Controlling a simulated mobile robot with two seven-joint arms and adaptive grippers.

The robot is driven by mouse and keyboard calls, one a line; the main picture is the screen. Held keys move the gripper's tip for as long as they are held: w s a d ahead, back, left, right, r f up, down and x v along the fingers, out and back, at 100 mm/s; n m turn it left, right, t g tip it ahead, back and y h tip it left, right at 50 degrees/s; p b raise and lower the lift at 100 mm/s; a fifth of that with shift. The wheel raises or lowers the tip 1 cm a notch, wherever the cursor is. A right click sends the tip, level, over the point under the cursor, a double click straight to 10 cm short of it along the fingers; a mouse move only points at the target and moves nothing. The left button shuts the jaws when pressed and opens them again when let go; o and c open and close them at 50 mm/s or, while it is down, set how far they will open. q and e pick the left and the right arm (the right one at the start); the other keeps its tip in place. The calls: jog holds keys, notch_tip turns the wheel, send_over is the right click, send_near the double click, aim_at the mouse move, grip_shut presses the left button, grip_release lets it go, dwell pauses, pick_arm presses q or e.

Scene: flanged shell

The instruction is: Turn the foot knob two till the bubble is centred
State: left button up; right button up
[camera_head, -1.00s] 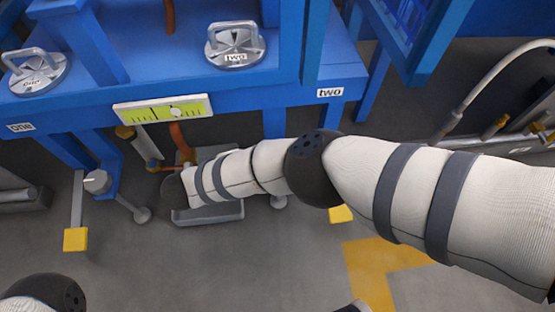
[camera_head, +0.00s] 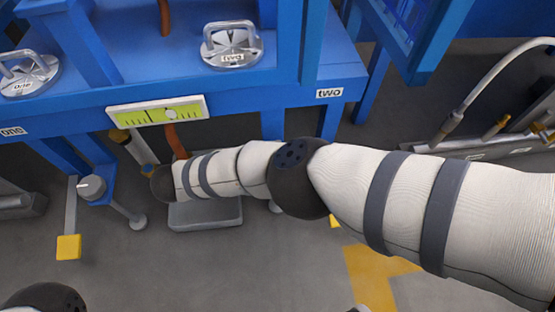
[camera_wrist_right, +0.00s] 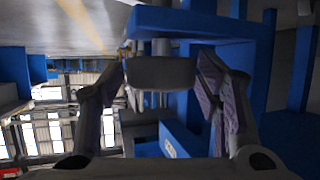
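My right gripper (camera_wrist_right: 162,75) shows in the right wrist view with its two fingers spread. A wide grey knob (camera_wrist_right: 160,71) under a blue beam sits between the fingertips. I cannot tell whether the fingers touch it. In the head view my right arm hides this gripper and knob. The level (camera_head: 157,112) on the blue frame has a yellow-green face; its bubble (camera_head: 171,114) lies right of the middle. The label "two" (camera_head: 330,93) is on the frame at the right. Of my left arm only a dark rounded part shows at the lower left; its gripper is out of view.
Foot knob one (camera_head: 92,187), grey, stands beside the left leg below the label "one" (camera_head: 13,131). Two silver handled discs, one (camera_head: 30,78) and two (camera_head: 232,48), sit on the blue frame. A grey hose (camera_head: 480,85) and rail are at the right.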

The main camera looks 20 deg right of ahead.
jog(key=shift+r, duration=0.1)
dwell(0.3)
